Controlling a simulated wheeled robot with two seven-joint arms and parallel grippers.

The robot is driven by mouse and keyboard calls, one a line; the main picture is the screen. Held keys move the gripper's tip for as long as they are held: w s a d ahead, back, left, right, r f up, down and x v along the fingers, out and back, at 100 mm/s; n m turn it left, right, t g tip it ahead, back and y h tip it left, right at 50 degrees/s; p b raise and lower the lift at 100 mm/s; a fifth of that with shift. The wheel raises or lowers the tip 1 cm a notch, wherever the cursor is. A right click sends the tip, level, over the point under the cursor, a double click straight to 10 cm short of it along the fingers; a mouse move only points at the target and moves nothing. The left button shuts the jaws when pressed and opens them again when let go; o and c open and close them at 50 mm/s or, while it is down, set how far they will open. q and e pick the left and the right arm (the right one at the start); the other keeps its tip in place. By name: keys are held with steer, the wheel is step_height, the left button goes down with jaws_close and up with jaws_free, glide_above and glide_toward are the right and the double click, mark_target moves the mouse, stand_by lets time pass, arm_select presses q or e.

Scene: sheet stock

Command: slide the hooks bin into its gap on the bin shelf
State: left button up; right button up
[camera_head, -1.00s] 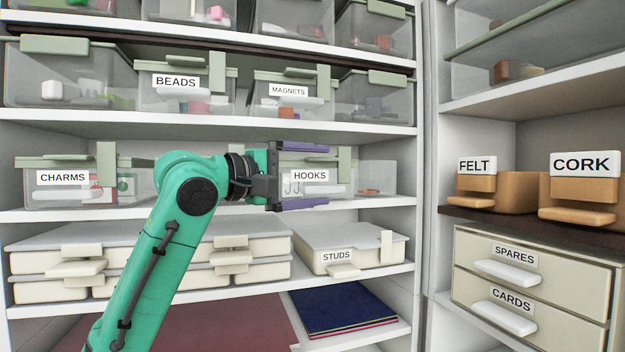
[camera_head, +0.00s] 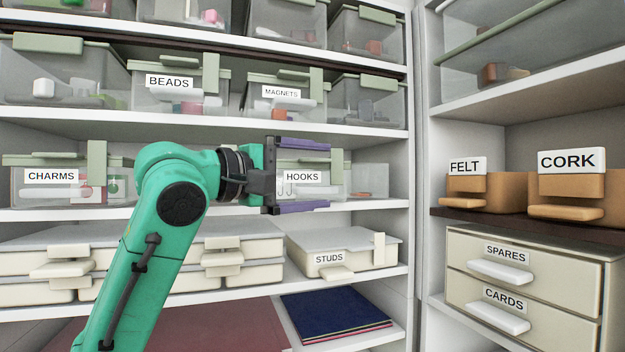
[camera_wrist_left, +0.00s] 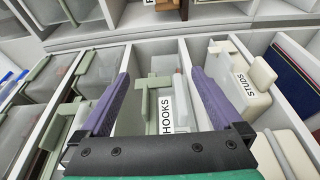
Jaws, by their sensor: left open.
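The hooks bin (camera_head: 312,189) is a clear bin with a white HOOKS label and pale green trim. It stands on the middle shelf (camera_head: 375,203), right of the charms bin (camera_head: 58,190). My left gripper (camera_head: 328,175) is open in front of it, with one purple finger above the label and one below in the head view. In the left wrist view my left gripper (camera_wrist_left: 160,78) has its fingers either side of the hooks bin (camera_wrist_left: 150,118). Contact cannot be told. My gripper hides the bin's left part. My right gripper is not in view.
The beads bin (camera_head: 180,102) and magnets bin (camera_head: 283,100) stand on the shelf above. The studs box (camera_head: 340,246) and other cream boxes lie on the shelf below. A side wall (camera_head: 425,150) divides off the felt and cork boxes at right.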

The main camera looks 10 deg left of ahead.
arm_select(q)
steer(key=shift+s+d+b, duration=0.3)
steer(key=shift+s+d, duration=0.15)
steer(key=shift+s, duration=0.25)
steer(key=shift+s+d+b, duration=0.3)
steer(key=shift+s+d, duration=0.15)
steer(key=shift+s, duration=0.25)
steer(key=shift+c, duration=0.3)
jaws_close()
stand_by(0.6)
steer(key=d+f, duration=0.1)
steer(key=w+d+f+b, duration=0.1)
steer(key=shift+w+f, duration=0.2)
steer(key=shift+f, duration=0.1)
stand_by(0.5)
